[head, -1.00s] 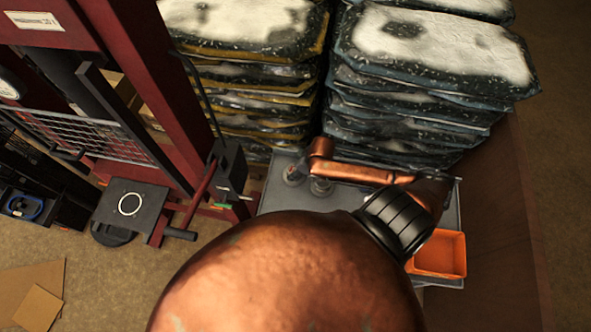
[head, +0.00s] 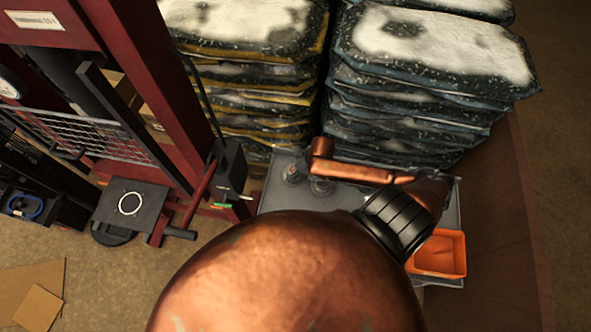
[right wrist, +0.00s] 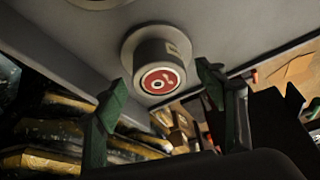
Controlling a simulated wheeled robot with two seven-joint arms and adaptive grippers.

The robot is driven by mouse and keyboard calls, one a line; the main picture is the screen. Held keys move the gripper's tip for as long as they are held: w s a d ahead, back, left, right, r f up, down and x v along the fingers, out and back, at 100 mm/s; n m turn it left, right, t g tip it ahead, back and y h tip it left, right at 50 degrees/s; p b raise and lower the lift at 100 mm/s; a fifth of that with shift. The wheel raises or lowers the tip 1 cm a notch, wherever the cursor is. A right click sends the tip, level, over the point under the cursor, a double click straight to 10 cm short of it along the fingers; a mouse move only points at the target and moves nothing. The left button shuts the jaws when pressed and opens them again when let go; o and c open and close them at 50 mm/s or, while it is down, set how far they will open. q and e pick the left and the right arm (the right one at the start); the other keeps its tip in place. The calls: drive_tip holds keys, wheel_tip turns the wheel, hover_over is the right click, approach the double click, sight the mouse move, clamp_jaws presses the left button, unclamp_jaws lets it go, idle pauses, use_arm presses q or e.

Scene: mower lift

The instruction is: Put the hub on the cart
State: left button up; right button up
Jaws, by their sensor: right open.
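A grey hub with a flanged base and a red face (right wrist: 161,80) stands on a grey top in the right wrist view. In the head view a small round grey piece with a red mark (head: 293,175), apparently this hub, is on the grey top (head: 345,200); I cannot tell whether this top is the cart. A second round grey piece (head: 321,187) is beside it. My right gripper (right wrist: 160,74) is open, its green fingers apart with the hub framed between and beyond them; contact is not clear. My right arm hides its fingers in the head view. My left gripper is out of view.
An orange bin (head: 440,254) sits at the right of the grey top. Stacked bags (head: 430,85) and (head: 245,75) stand behind it. A red lift frame (head: 150,90) with a black plate (head: 130,205) is at the left. Cardboard (head: 30,290) lies on open floor.

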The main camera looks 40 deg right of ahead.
drive_tip(key=v, duration=1.2)
